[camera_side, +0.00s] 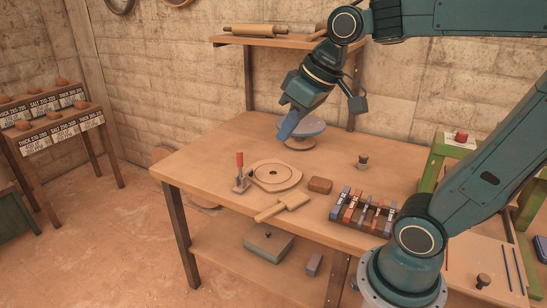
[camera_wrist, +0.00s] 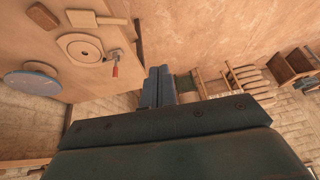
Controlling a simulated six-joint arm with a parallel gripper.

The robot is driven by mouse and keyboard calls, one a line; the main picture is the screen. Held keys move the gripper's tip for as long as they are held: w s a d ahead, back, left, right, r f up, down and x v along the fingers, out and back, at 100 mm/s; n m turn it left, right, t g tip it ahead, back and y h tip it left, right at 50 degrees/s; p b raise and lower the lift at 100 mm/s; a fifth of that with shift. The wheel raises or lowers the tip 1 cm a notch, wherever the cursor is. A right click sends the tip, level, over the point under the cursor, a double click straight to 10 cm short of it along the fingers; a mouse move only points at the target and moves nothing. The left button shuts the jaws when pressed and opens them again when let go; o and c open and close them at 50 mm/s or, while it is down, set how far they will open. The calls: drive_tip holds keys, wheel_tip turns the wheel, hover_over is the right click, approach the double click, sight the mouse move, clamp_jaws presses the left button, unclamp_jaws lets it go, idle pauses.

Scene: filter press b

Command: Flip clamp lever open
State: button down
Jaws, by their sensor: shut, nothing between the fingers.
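The clamp (camera_side: 241,185) stands on the table near its left front edge, beside a round-holed wooden plate (camera_side: 273,175). Its red-handled lever (camera_side: 239,160) points upright in the side view. In the wrist view the red lever (camera_wrist: 115,71) and the clamp's metal part (camera_wrist: 115,54) show above and left of my fingers. My gripper (camera_side: 285,133) is shut and empty, up and to the right of the clamp in the side view, in front of a blue-topped round stand (camera_side: 310,126). In the wrist view my fingers (camera_wrist: 158,86) lie together, apart from the lever.
A wooden paddle (camera_side: 283,207), a brown block (camera_side: 320,185), a rack of coloured clips (camera_side: 362,212) and a dark knob (camera_side: 362,161) are on the table. A shelf with a rolling pin (camera_side: 255,30) is behind. The table's left part is clear.

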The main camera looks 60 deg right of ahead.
drive_tip(key=w+d+f+y, duration=0.2)
drive_tip(key=w+d, duration=1.1)
drive_tip(key=w, duration=0.4)
drive_tip(key=w+d+f+y, duration=0.1)
drive_tip(key=d+f, duration=0.5)
drive_tip(key=d, duration=0.3)
drive_tip(key=w+d+f+m+y, duration=0.1)
drive_tip(key=w+d+f, duration=0.1)
drive_tip(key=d+f, duration=0.5)
drive_tip(key=d, duration=0.3)
drive_tip(key=shift+w+d+f, duration=0.15)
drive_tip(key=shift+d+f, duration=0.05)
drive_tip(key=shift+d, duration=0.1)
drive_tip(key=w+a+f, duration=0.5)
drive_tip(key=a+f, duration=0.2)
drive_tip(key=a, duration=0.1)
drive_tip(key=shift+w+f, duration=0.2)
drive_tip(key=shift+f, duration=0.2)
